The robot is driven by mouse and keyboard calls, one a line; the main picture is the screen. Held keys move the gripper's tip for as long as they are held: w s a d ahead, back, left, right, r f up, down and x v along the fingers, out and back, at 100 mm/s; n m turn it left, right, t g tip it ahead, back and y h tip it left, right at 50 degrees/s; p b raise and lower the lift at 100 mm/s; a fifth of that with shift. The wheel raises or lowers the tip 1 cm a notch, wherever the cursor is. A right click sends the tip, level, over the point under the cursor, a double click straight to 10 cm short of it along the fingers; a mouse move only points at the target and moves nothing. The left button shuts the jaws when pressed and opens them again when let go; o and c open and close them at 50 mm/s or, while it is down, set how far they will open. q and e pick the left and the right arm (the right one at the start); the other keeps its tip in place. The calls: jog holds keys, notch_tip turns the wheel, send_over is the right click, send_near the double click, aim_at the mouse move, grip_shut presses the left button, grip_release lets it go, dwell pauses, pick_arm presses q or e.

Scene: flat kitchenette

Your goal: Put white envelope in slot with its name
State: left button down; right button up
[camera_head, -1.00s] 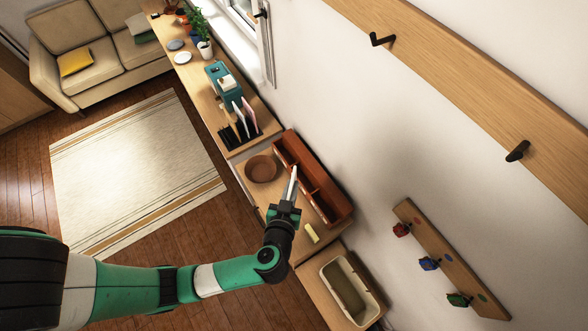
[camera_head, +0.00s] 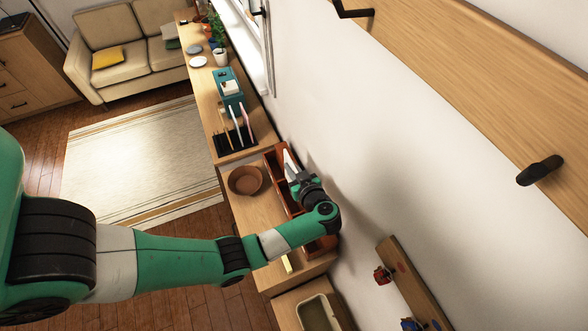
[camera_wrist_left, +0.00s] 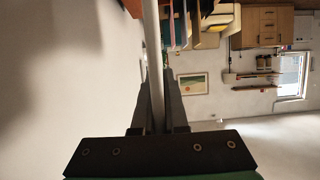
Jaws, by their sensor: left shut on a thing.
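The white envelope (camera_head: 287,159) is in my left gripper (camera_head: 296,178), which is shut on it. In the left wrist view the envelope (camera_wrist_left: 152,50) shows edge-on as a thin pale strip between the fingers of the gripper (camera_wrist_left: 157,100). In the head view my left gripper is over the red-brown slotted box (camera_head: 273,167) near the wall. My wrist and forearm hide much of the box. I cannot tell whether the envelope's lower edge is inside a compartment or above it. No slot names are readable. My right gripper is not in view.
A brown bowl (camera_head: 245,180) sits left of the box. Behind it stand a black rack (camera_head: 236,141) with upright items and a teal object (camera_head: 229,92). A beige bin (camera_head: 318,314) is at the front. The wall bounds the right side, with a hook board (camera_head: 409,283).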

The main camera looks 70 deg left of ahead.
pick_arm(q)
notch_tip(320, 180, down, 5)
jog(key=b, duration=0.5)
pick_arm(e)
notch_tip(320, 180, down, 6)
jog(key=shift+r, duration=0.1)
pick_arm(q)
jog(key=shift+f+b, duration=1.2)
jog(key=shift+f, duration=0.8)
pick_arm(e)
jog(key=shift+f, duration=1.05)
pick_arm(q)
jog(key=c, duration=0.9)
grip_release()
jog(key=shift+o, duration=0.2)
jog(key=shift+d+r, duration=0.1)
jog(key=shift+d, duration=0.05)
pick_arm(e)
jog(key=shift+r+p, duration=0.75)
pick_arm(q)
jog(key=v, duration=1.1)
jog(key=shift+d, duration=0.25)
